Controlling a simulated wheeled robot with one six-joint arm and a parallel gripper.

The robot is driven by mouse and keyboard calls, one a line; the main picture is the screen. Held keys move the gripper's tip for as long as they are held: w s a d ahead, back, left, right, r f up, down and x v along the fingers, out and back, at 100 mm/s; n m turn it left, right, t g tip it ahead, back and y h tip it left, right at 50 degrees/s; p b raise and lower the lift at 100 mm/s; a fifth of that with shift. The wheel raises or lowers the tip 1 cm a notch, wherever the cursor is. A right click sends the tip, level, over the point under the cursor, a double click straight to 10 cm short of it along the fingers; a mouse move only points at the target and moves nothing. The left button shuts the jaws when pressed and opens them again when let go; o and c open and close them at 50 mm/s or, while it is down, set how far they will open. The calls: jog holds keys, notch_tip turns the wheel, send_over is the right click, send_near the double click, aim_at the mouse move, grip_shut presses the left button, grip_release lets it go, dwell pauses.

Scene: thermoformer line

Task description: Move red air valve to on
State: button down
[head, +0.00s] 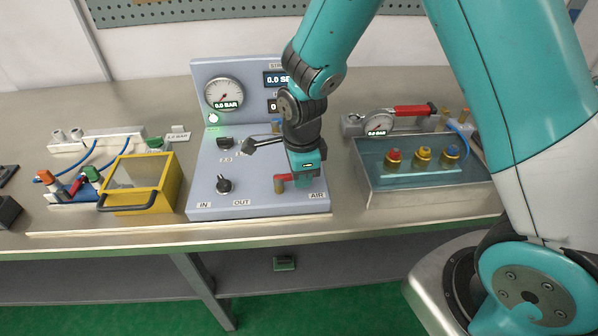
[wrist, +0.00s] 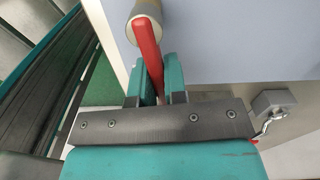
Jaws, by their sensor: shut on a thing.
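The red air valve handle (head: 284,177) sits low on the right of the grey-blue panel (head: 215,178), by the AIR label. In the wrist view the red handle (wrist: 147,50) runs from a brass valve body (wrist: 147,12) down between my fingers. My gripper (wrist: 158,88) is shut on the red handle, with one teal finger on each side. In the head view my gripper (head: 303,180) is at the valve, and my wrist covers part of the panel. The handle's far end is hidden between the fingers.
The panel has a gauge (head: 224,93) and a black knob (head: 224,184). A yellow box (head: 167,180) with a black handle stands to the left. The bench's front edge (head: 120,245) runs close below the panel.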

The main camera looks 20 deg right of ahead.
jog(key=shift+w+n, duration=0.5)
jog(key=shift+n, duration=0.6)
jog(key=shift+w+r+n+p, duration=0.1)
jog(key=shift+w+n+p, duration=0.35)
jog(key=shift+n, duration=0.75)
jog(key=shift+w+n, duration=0.3)
jog(key=shift+n, duration=0.3)
jog(key=shift+a, duration=0.1)
jog(key=shift+w+a+n, duration=0.2)
jog(key=shift+w+n, duration=0.25)
jog(key=shift+n, duration=0.75)
jog(key=shift+w+a+n+p, duration=0.2)
jog(key=shift+n+p, duration=0.1)
jog(key=shift+n, duration=0.3)
